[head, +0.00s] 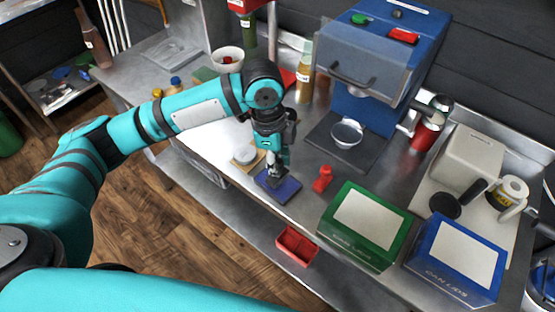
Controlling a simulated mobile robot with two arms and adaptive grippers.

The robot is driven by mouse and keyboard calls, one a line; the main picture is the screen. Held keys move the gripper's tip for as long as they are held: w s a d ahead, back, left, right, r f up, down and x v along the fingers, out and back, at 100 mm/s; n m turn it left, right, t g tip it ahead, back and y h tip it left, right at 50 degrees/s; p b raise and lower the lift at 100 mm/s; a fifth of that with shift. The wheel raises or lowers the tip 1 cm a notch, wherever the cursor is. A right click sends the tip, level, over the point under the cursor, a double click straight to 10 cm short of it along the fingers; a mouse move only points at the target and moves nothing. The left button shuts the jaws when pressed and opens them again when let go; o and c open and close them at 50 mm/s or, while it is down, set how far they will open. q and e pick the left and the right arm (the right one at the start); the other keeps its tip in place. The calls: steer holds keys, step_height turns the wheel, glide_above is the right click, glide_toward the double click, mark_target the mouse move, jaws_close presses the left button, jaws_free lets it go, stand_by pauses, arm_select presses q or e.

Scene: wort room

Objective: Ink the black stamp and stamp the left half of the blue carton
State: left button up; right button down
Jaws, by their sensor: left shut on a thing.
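My left gripper (273,157) points down over the dark blue ink pad (286,192) near the counter's front edge. It is shut on the black stamp (270,174), whose dark lower part shows at the pad's upper left. I cannot tell whether the stamp's face touches the pad. The blue carton (456,257) stands at the right, with a blank white panel (463,253) on top. My right gripper is not in view.
A red stamp (322,179) stands right of the pad. A green carton (363,227) with a white top panel is left of the blue one. A blue machine (366,60) stands behind.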

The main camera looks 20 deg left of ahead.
arm_select(q)
steer(key=shift+f, duration=0.4)
stand_by(0.5)
steer(key=shift+s+f+p, duration=0.1)
steer(key=shift+f+p, duration=0.05)
steer(key=shift+p, duration=0.3)
stand_by(1.9)
step_height(320, 180, up, 7)
steer(key=p, duration=0.9)
steer(key=shift+r, duration=0.2)
steer(key=shift+f, duration=0.1)
steer(key=shift+d, duration=0.1)
